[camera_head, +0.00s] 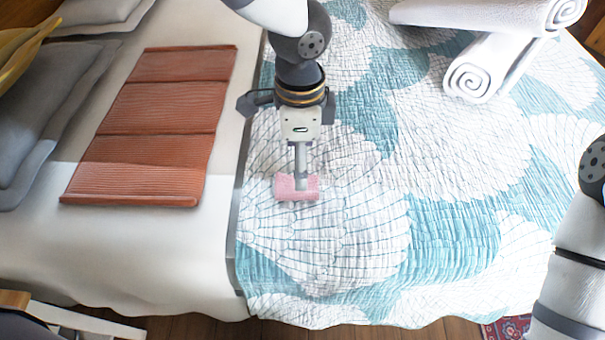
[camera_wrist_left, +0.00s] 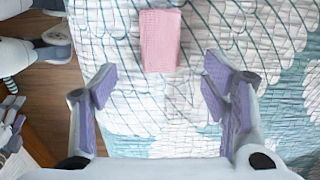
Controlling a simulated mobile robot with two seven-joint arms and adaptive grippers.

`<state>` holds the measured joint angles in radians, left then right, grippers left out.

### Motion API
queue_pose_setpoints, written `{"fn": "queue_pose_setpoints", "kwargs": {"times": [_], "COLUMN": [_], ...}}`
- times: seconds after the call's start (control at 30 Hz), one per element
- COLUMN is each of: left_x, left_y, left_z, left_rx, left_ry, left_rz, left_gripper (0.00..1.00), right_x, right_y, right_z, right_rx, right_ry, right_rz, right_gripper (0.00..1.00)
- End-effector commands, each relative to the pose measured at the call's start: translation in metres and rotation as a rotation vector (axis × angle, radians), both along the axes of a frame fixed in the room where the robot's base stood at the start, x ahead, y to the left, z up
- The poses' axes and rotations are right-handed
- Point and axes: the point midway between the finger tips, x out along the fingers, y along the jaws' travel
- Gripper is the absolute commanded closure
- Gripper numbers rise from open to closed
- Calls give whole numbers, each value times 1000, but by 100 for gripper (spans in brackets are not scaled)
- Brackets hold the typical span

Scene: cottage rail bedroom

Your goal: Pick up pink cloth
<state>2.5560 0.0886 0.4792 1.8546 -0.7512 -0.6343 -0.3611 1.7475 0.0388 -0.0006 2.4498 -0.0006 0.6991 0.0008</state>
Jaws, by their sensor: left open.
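The pink cloth (camera_head: 287,188) is a small folded rectangle lying on the teal and white shell-pattern quilt (camera_head: 440,240). In the left wrist view the cloth (camera_wrist_left: 160,40) lies flat, just beyond the fingertips and between their lines. My left gripper (camera_head: 303,181) points down over the bed, its finger overlapping the right part of the cloth in the head view. In the left wrist view my left gripper (camera_wrist_left: 160,75) is open, with nothing between its fingers. My right gripper is out of view; only part of my right arm shows at the right edge.
An orange-brown ribbed folded mat (camera_head: 155,125) lies on the cream bed cover to the left. Grey pillows (camera_head: 45,110) are at the far left. White rolled towels (camera_head: 490,65) lie at the back right. The quilt around the cloth is clear.

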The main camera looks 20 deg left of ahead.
Motion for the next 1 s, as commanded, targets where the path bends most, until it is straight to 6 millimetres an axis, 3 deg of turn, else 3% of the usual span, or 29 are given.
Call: {"fn": "queue_pose_setpoints", "kwargs": {"times": [0.4,0.67,0.87,1.0], "left_x": [-3,-2,-2,-2], "left_y": [7,7,7,7], "left_z": [-68,-72,-71,-72], "left_rx": [1,-1,-2,-2], "left_ry": [4,-3,-2,-2], "left_rz": [1,2,3,3], "left_gripper": [32,32,75,78], "right_x": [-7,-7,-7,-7], "right_y": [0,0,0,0], "right_z": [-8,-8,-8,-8], "right_rx": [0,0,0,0], "right_ry": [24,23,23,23], "right_rz": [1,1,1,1], "right_gripper": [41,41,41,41]}}
